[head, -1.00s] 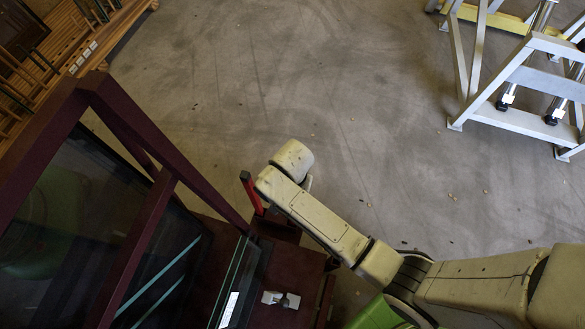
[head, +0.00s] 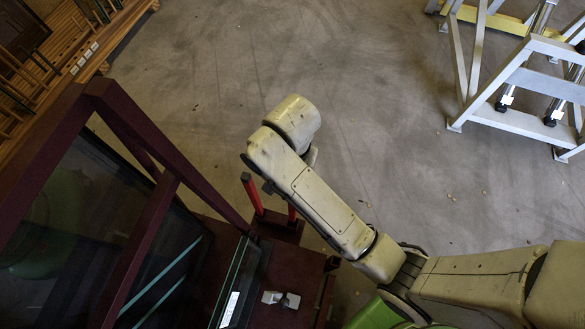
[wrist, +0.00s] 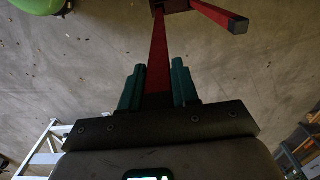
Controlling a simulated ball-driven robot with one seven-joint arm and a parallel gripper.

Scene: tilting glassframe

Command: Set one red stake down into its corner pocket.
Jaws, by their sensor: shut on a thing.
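My gripper (wrist: 157,72) is shut on a red stake (wrist: 159,45), with a green finger on each side of it. The held stake runs away from the fingers to a dark red block (wrist: 176,5) at the top of the wrist view. Whether its far end is inside a pocket or only over it, I cannot tell. A second red stake (wrist: 220,17) rises from the same block, with a dark square end. In the head view, one red stake (head: 253,196) stands left of my arm and part of another (head: 292,213) shows under it. My fingers are hidden there.
A dark maroon frame with glass panes (head: 168,190) fills the left side. A small light metal piece (head: 281,299) lies on the dark red deck (head: 262,312). Silver steps (head: 520,118) stand at the upper right. The concrete floor between is open.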

